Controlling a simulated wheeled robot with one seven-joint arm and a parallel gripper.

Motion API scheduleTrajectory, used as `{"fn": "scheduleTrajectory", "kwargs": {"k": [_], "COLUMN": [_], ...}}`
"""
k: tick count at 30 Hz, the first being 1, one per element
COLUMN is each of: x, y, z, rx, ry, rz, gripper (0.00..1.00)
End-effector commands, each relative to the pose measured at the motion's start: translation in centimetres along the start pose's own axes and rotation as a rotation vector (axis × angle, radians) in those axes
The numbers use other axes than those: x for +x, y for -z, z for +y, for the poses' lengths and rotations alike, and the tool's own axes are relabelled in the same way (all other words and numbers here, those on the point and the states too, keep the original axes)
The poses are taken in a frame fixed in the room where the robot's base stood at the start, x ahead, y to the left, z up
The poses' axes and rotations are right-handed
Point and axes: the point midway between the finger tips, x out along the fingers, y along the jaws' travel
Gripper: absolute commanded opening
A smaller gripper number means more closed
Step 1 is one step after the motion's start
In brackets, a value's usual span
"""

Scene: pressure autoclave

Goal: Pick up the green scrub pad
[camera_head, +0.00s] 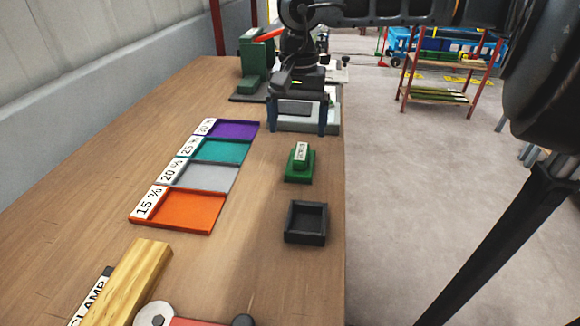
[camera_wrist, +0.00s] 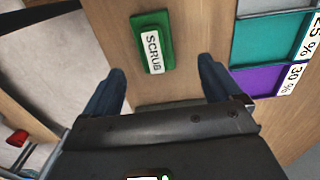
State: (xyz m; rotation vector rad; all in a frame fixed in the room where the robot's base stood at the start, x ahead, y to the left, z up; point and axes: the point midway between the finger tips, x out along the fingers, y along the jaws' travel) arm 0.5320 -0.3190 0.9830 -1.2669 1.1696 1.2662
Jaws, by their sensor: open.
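The green scrub pad (camera_head: 299,163) lies on the wooden table near its right edge, with a white label on top. In the wrist view the pad (camera_wrist: 165,42) shows the label "SCRUB", and it lies ahead of the fingers, between their lines. My gripper (camera_head: 297,128) is above the table, beyond the pad in the head view, with its two dark blue fingers apart. In the wrist view my gripper (camera_wrist: 162,82) is open, with nothing between the fingers. The pad stands apart from both fingers.
A small black tray (camera_head: 305,238) sits nearer than the pad. Left are purple (camera_head: 233,130), teal (camera_head: 222,150), grey (camera_head: 207,178) and orange (camera_head: 190,212) labelled trays. A green machine (camera_head: 253,68) stands at the back. A wooden block (camera_head: 125,282) lies in front.

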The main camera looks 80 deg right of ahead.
Motion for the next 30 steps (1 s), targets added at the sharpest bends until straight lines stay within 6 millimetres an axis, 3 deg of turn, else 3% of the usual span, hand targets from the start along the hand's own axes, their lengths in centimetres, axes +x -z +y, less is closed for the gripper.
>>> {"fn": "scheduleTrajectory", "kwargs": {"k": [21, 30], "x": [7.3, 7.7], "y": [-0.2, -0.1], "z": [0.9, 0.9], "rx": [0.002, 0.001], "ry": [-0.002, -0.002], "rz": [-0.001, 0.001], "gripper": [0.92, 0.91]}}
